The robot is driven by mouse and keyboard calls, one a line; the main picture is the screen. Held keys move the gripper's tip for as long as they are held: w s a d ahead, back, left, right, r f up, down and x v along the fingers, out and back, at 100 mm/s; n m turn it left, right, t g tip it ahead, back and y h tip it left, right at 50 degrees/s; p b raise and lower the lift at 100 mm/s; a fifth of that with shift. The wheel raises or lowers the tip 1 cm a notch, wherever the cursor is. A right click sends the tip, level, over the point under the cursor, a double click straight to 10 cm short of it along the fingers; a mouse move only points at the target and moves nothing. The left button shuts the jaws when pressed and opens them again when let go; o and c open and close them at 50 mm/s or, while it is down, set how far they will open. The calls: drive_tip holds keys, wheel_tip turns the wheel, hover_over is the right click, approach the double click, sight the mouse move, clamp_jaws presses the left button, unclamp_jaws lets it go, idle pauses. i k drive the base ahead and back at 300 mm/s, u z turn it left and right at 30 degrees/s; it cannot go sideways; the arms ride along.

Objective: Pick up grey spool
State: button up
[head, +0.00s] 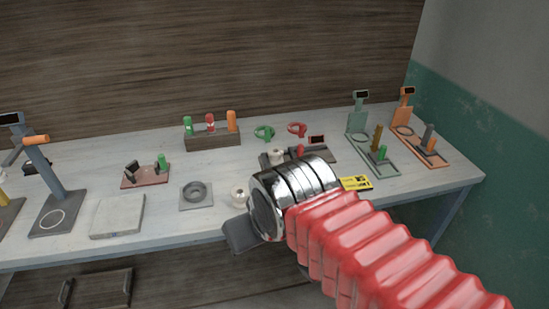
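No spool is plainly grey in the head view. A pale, cream-grey spool-like piece (240,195) with a dark centre stands near the table's front edge, partly hidden by my chrome wrist. A second pale piece (277,157) stands farther back, just behind the wrist. A dark grey ring (195,191) lies on a square grey pad (186,206) to the left. I cannot tell which is the named spool. My gripper (242,235) shows only as a dark grey part at the table's front edge, left of the wrist; its fingertips cannot be made out.
A pale square slab (118,215) and a blue-grey stand (50,190) are at left. A wooden rack (213,140) and green and red clamps (264,133) are at the back. A yellow card (355,183) and green and orange stands (418,145) are at right. A wall rises behind.

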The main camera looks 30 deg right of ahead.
sight(276, 156)
drive_tip(key=i, duration=1)
